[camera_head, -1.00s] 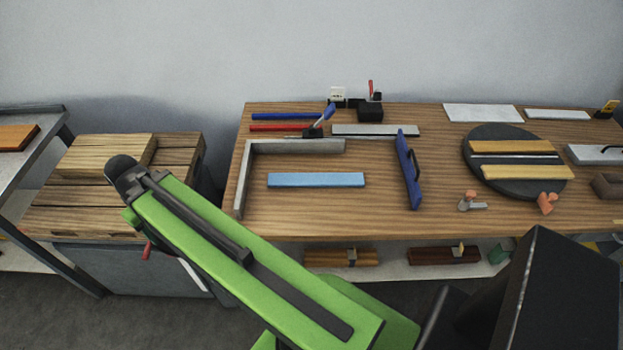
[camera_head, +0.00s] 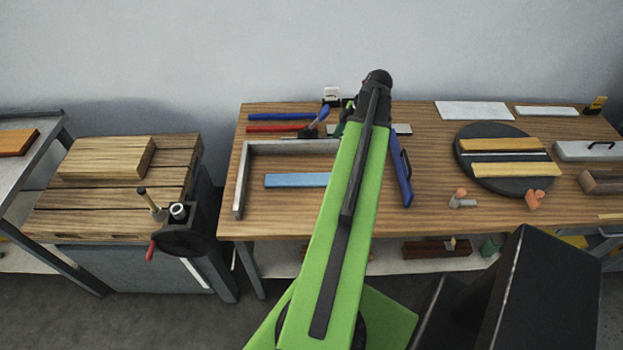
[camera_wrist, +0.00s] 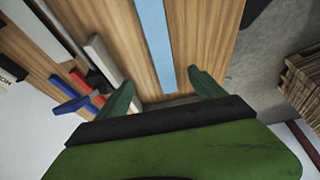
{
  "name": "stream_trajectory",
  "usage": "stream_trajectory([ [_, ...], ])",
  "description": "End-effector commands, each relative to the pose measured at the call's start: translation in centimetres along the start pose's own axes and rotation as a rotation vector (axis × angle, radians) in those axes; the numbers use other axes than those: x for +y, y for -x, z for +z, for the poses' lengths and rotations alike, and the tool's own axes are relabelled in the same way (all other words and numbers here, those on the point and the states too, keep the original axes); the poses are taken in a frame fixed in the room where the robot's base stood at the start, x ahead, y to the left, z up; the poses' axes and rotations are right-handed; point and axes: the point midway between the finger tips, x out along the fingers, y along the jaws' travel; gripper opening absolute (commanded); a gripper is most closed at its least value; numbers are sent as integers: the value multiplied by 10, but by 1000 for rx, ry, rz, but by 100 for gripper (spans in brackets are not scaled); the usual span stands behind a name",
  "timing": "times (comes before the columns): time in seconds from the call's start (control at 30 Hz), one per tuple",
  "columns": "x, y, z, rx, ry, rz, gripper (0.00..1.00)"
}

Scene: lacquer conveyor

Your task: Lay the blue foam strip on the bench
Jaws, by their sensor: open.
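The blue foam strip (camera_head: 295,181) lies flat on the wooden bench (camera_head: 300,222), inside the corner of a grey L-shaped frame (camera_head: 290,147) and apart from its arms. My arm hides the strip's right end in the head view. In the wrist view the strip (camera_wrist: 156,42) runs from the top edge down to the gap between my fingers. My gripper (camera_wrist: 163,88) is open, with two green fingers spread apart and nothing held. In the head view my gripper is mostly hidden behind my arm, over the back of the bench.
A black turntable (camera_head: 507,185) carries yellow bars. Blue and red bars (camera_head: 280,129) lie at the back left. The front left of the bench is clear.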

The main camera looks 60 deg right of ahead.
Motion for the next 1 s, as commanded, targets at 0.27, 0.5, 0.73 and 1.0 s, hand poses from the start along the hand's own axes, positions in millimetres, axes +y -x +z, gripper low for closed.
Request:
stream_trajectory([
  [0.27, 0, -28, 2, 0, 3, -1, 78],
  [0.5, -1, -83, 3, 0, 3, -2, 78],
  [0.73, -1, -125, 2, -1, 2, -1, 78],
  [1.0, -1, -132, 0, -1, 2, -1, 78],
])
